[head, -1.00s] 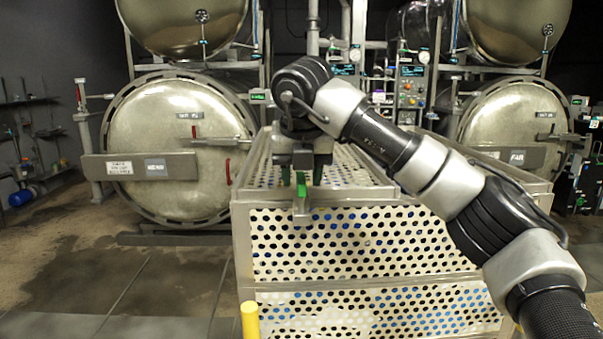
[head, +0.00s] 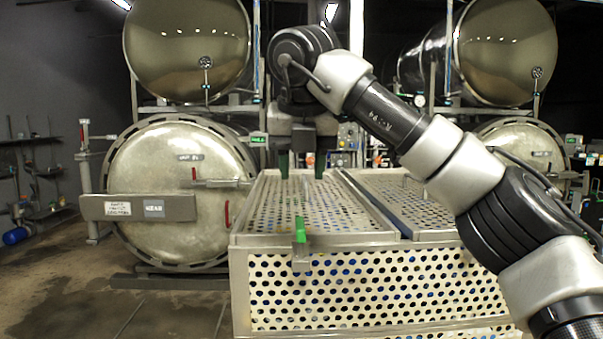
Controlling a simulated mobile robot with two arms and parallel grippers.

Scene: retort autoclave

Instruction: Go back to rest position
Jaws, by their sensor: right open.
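My right gripper (head: 302,164) hangs pointing down above the perforated lid of the near-left metal basket (head: 312,242). Its two dark green fingers are apart with nothing between them. My right arm reaches in from the lower right and crosses in front of the baskets. A bright green handle (head: 300,229) on a metal latch sits at the basket's front top edge, below and apart from the gripper. My left gripper is not in view.
A second perforated basket (head: 415,200) stands to the right, partly behind my arm. A round retort door (head: 150,185) marked NEAR is at the left, another (head: 518,140) at the right behind. Open floor (head: 120,265) lies at the left front.

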